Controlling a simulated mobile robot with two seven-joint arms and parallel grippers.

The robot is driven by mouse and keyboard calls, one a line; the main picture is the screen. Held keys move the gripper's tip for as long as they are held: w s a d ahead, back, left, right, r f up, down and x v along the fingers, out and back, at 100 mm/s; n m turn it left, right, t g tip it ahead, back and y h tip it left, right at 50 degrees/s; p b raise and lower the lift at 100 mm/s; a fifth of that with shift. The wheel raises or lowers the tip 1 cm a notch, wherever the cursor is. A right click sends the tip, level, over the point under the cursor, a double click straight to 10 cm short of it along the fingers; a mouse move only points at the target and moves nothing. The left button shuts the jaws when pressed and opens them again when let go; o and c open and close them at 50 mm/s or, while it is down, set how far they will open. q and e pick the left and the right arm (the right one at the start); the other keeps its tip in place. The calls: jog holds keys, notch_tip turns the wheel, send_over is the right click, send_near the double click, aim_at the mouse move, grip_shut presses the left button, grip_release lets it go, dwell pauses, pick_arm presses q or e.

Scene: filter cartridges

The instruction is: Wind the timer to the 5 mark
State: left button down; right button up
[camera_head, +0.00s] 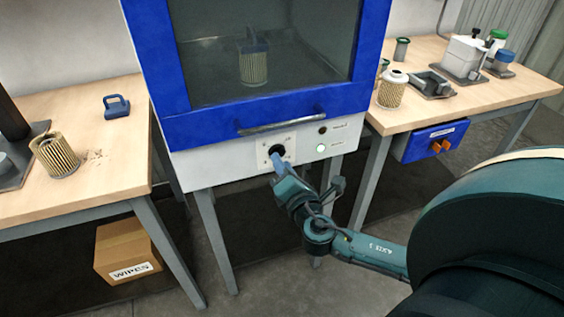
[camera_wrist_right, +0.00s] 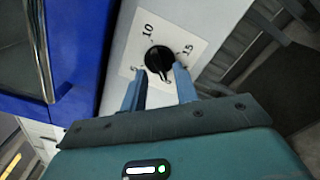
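The timer is a black round knob on a white dial plate (camera_head: 289,148) on the cabinet's front panel. In the right wrist view the knob (camera_wrist_right: 157,59) shows with the marks 10 and 15 readable; a mark near the left finger is partly hidden. A pale line on the knob's lower edge seems to point towards my gripper, away from the 10. My right gripper (camera_wrist_right: 159,84) is open, its two blue fingers apart with their tips at either side of the knob's near edge. I cannot tell whether they touch it. My left gripper is not in view.
The dial sits below the blue door's handle (camera_head: 280,121). A filter cartridge (camera_head: 253,68) stands behind the window. Wooden tables (camera_head: 110,160) flank the cabinet.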

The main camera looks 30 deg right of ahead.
jog(key=shift+w+d, duration=0.1)
jog(key=shift+w, duration=0.45)
